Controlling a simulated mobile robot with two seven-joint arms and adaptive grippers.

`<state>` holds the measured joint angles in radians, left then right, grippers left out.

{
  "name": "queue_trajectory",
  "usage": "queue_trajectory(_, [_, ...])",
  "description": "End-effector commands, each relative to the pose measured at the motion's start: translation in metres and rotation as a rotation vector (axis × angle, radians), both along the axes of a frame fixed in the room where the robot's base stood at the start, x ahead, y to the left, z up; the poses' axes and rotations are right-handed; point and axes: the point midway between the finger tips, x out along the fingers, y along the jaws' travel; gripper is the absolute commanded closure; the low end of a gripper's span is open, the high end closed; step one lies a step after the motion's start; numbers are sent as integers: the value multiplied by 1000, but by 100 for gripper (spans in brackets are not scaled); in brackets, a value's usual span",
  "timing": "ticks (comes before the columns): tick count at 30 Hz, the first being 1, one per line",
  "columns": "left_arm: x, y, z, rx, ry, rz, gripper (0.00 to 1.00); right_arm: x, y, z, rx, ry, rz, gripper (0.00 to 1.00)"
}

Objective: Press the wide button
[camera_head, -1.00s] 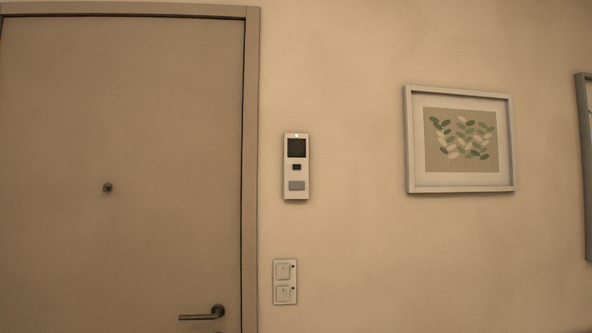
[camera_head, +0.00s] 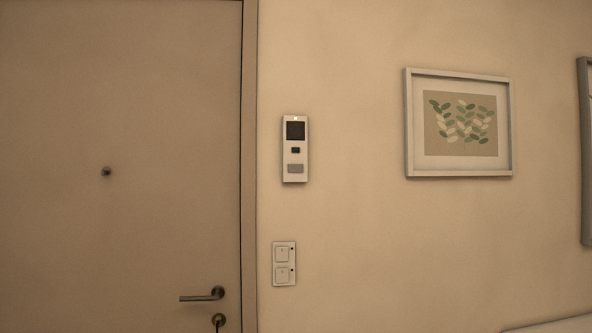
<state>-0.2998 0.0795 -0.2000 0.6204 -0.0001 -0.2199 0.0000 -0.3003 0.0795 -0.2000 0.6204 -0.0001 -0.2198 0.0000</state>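A white wall intercom panel (camera_head: 295,149) hangs upright on the wall, right of the door frame. It has a dark square screen (camera_head: 295,131) at the top, a small dark button (camera_head: 295,150) below it, and a wide grey button (camera_head: 295,169) near the bottom. The wide button looks flush with the panel; I cannot tell its depth. Neither of my grippers shows in the head view.
A closed door (camera_head: 120,120) with a lever handle (camera_head: 203,295) fills the left. A double switch plate (camera_head: 284,264) sits below the panel. A framed leaf picture (camera_head: 459,123) hangs to the right. A pale surface (camera_head: 562,325) shows at bottom right.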

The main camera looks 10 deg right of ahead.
Motion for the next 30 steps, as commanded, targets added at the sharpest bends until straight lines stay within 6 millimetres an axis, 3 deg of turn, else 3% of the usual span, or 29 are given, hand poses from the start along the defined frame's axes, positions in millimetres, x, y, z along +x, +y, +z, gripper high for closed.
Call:
queue_trajectory(2, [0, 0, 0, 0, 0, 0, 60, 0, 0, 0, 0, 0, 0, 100])
queue_trajectory(30, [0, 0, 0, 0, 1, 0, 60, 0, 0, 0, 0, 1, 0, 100])
